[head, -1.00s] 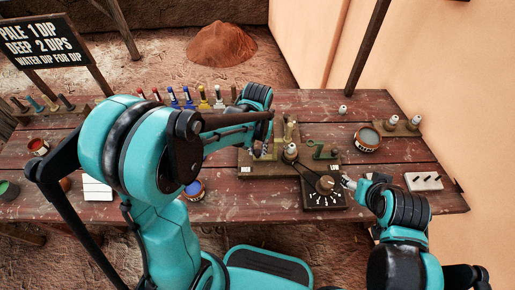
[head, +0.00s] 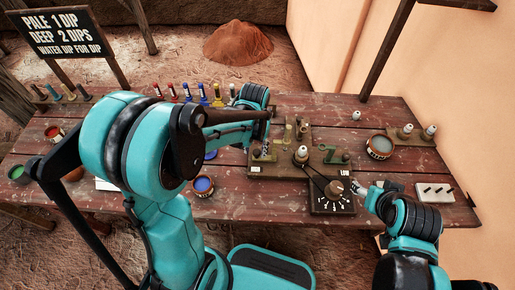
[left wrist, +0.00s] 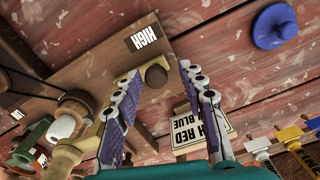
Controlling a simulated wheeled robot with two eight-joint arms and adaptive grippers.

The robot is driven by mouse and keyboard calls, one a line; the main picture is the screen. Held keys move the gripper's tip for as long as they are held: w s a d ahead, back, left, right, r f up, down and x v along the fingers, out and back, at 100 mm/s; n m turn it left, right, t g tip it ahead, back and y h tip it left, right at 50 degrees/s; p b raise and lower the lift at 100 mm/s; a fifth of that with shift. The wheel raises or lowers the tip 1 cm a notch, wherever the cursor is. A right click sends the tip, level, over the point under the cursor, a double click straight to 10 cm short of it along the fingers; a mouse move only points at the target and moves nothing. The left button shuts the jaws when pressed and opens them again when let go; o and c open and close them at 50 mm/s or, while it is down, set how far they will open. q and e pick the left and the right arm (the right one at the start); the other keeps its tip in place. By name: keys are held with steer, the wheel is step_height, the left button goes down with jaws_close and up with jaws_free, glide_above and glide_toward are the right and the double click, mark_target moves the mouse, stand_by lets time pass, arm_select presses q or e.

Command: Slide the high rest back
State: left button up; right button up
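The wooden board (head: 290,172) lies on the table with a HIGH label near its left front corner; the label is also in the left wrist view (left wrist: 143,38). An olive rest-like piece (head: 262,154) is on the board behind the label, partly hidden by my left arm. In the left wrist view, my left gripper (left wrist: 160,75) is open, its fingers on either side of a round brown knob (left wrist: 155,76). I cannot tell whether they touch it. My right gripper (head: 363,189) is beside the brown dial knob (head: 336,188); its fingers are too small to read.
A white-topped post (head: 302,153) and a green hooked piece (head: 336,155) stand on the board. A grey-filled pot (head: 379,147) and a white peg block (head: 434,192) are right. A blue lidded thing (left wrist: 275,26) shows in the wrist view.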

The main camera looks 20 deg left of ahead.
arm_select(q)
step_height(320, 180, up, 12)
stand_by(0.7)
steer(key=shift+s, duration=0.1)
stand_by(0.3)
steer(key=s+t, duration=0.7)
steer(key=s, duration=0.2)
steer(key=shift+s+a, duration=0.25)
steer(key=shift+s, duration=0.05)
